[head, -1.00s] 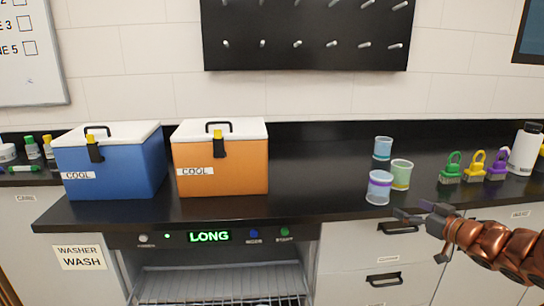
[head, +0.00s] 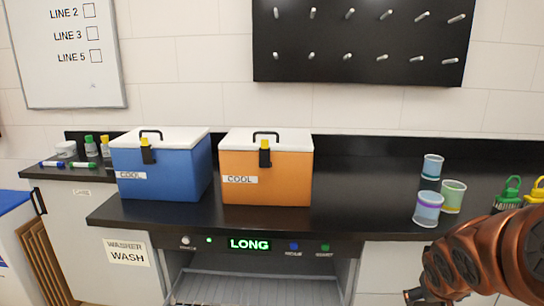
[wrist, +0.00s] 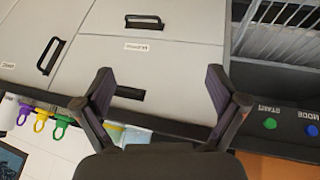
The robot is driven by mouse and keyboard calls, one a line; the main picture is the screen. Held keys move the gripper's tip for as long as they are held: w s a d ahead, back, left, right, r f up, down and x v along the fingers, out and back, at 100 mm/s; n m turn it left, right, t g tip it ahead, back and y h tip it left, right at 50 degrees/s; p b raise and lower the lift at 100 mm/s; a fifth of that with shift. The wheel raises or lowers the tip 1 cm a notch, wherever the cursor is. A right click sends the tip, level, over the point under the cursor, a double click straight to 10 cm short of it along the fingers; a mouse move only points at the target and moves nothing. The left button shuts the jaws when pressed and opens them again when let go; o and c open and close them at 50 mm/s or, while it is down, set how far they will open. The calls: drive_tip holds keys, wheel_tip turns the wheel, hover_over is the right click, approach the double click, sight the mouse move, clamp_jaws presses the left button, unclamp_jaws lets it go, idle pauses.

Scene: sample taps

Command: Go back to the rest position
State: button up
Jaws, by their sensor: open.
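My gripper (wrist: 158,92) is open and empty in the wrist view, with its two fingers spread apart in front of the grey drawer fronts (wrist: 150,60). In the head view, my copper-coloured arm reaches in at the lower right, and only a dark part of the gripper (head: 416,297) shows at the bottom edge. Three cups stand on the black counter above and left of the arm: a blue one (head: 432,167), a green one (head: 453,196) and one with a purple band (head: 428,209). None is touched by the gripper.
A blue cool box (head: 165,170) and an orange cool box (head: 265,175) stand on the black counter (head: 350,190). Below them is the washer (head: 250,244) with its lit LONG display and open rack (head: 250,287).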

drive_tip(key=s+a+f+n+g+y, duration=0.15)
drive_tip(key=s+a+g, duration=0.25)
drive_tip(key=s+a, duration=0.7)
drive_tip(key=s+a+f+g+y, duration=0.15)
drive_tip(key=s+a+g, duration=0.4)
drive_tip(key=s, duration=0.85)
wheel_tip(320, 180, up, 16)
drive_tip(key=a+t+p, duration=0.1)
drive_tip(key=t+p, duration=0.1)
drive_tip(key=p, duration=1.3)
drive_tip(key=shift+a+r+t+y, duration=0.25)
drive_tip(key=shift+a+t+y, duration=0.05)
drive_tip(key=shift+a+t, duration=0.1)
drive_tip(key=shift+w, duration=0.1)
